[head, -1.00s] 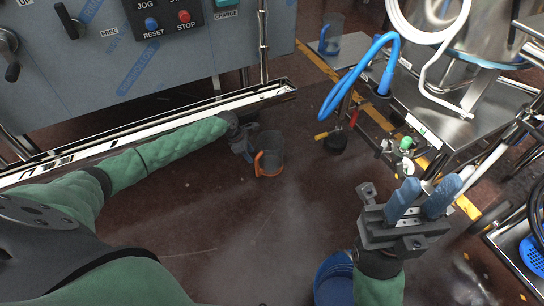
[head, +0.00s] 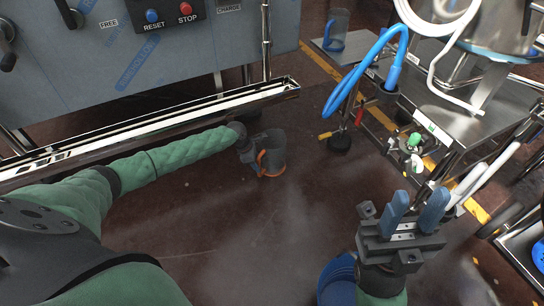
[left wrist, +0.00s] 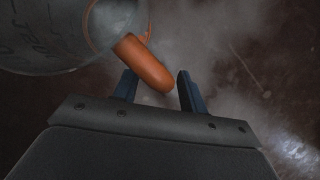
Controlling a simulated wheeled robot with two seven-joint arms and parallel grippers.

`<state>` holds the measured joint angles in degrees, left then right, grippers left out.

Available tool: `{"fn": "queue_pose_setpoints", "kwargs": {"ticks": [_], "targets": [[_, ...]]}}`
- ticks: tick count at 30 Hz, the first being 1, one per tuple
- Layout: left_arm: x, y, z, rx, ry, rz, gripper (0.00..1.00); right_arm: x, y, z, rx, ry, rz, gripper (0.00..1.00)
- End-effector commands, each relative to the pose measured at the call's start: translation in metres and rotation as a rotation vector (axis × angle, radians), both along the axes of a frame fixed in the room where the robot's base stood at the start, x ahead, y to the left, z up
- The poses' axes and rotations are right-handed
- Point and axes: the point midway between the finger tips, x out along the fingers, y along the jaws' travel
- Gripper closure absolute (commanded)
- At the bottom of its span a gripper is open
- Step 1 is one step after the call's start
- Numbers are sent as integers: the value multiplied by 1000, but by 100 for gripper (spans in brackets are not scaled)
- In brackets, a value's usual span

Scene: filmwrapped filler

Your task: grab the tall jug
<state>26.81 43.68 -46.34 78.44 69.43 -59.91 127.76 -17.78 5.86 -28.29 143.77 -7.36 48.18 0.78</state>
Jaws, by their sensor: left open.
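A clear grey jug (head: 275,146) with an orange handle (head: 262,162) is low over the dark floor, past the end of the metal rail. My left gripper (head: 250,152) is right beside its handle side. In the left wrist view the jug's clear body (left wrist: 70,35) fills the upper left. Its orange handle (left wrist: 146,64) reaches between the two blue fingertips of my left gripper (left wrist: 156,88), which are apart with a gap on the right. My right gripper (head: 416,205) is open and empty at the lower right. Another clear jug with a blue handle (head: 335,30) stands on a metal shelf at the back.
A grey machine panel (head: 190,50) and a shiny rail (head: 150,130) lie at upper left. A metal cart (head: 450,105) with a blue hose (head: 352,80) stands on the right. A blue bucket (head: 337,280) is under my right arm. The middle floor is clear.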

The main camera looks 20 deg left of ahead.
Motion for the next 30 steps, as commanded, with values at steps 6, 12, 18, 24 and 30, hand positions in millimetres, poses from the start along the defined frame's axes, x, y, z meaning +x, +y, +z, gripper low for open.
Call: {"fn": "queue_pose_setpoints", "kwargs": {"ticks": [6,12,18,24,30], "targets": [[0,0,1,0,0,0,73,0,-1,3,3,-9,-1,64],[0,0,1,0,0,0,100,1,-1,4,3,-13,-2,64],[0,0,2,-1,-1,-1,100,0,-1,4,4,-12,-2,64],[0,-1,13,0,-2,-1,100,0,-1,13,7,-17,1,64],[1,-1,51,-1,-3,0,100,-1,-1,51,35,-77,18,64]]}}
